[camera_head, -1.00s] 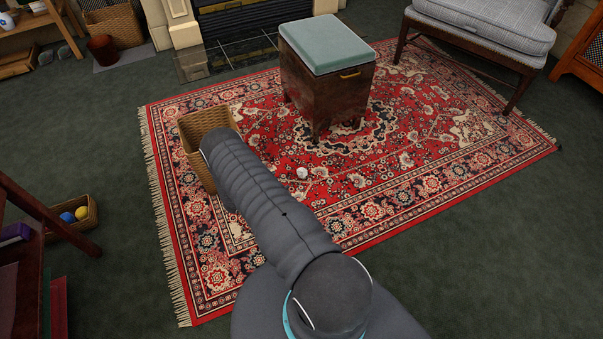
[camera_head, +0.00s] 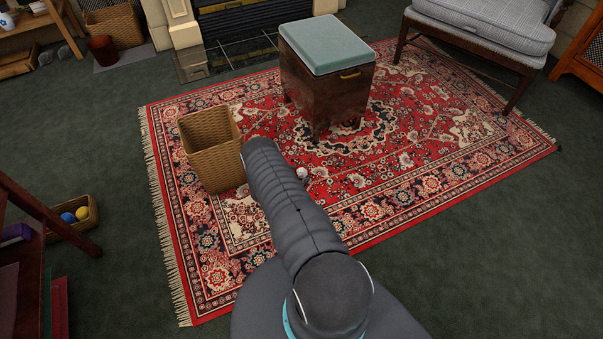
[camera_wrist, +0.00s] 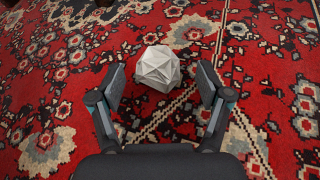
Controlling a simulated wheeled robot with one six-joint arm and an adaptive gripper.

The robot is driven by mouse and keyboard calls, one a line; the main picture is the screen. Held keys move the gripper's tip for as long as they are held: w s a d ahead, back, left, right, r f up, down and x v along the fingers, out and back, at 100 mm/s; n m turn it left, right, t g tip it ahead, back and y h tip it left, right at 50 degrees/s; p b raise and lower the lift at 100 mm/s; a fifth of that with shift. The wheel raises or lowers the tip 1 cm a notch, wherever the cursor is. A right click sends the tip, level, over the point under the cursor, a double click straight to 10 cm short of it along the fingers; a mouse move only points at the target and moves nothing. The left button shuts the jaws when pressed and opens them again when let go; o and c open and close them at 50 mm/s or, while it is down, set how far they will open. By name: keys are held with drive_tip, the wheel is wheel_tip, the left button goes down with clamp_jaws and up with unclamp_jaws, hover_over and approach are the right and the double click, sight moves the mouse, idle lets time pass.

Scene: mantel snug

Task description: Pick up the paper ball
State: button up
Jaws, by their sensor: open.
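The paper ball is a small white, faceted crumpled ball (camera_wrist: 158,68) on the red patterned rug. In the wrist view it lies ahead of my gripper (camera_wrist: 160,82), roughly centred between the two dark fingers and near their tips. My gripper is open and empty, with a finger on each side of the ball. I cannot tell the height of the fingers above the rug. In the head view the paper ball (camera_head: 302,172) shows just right of my arm's far end. My gripper is hidden behind the arm there.
A wicker basket (camera_head: 214,150) stands on the rug (camera_head: 420,190), left of my arm. A wooden box stool with a green cushion (camera_head: 326,70) stands beyond the ball. A grey upholstered bench (camera_head: 480,30) is at the upper right. The rug's right side is clear.

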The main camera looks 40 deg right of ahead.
drive_tip(key=shift+x, duration=0.9)
drive_tip(key=c, duration=0.8)
drive_tip(key=shift+r, duration=0.15)
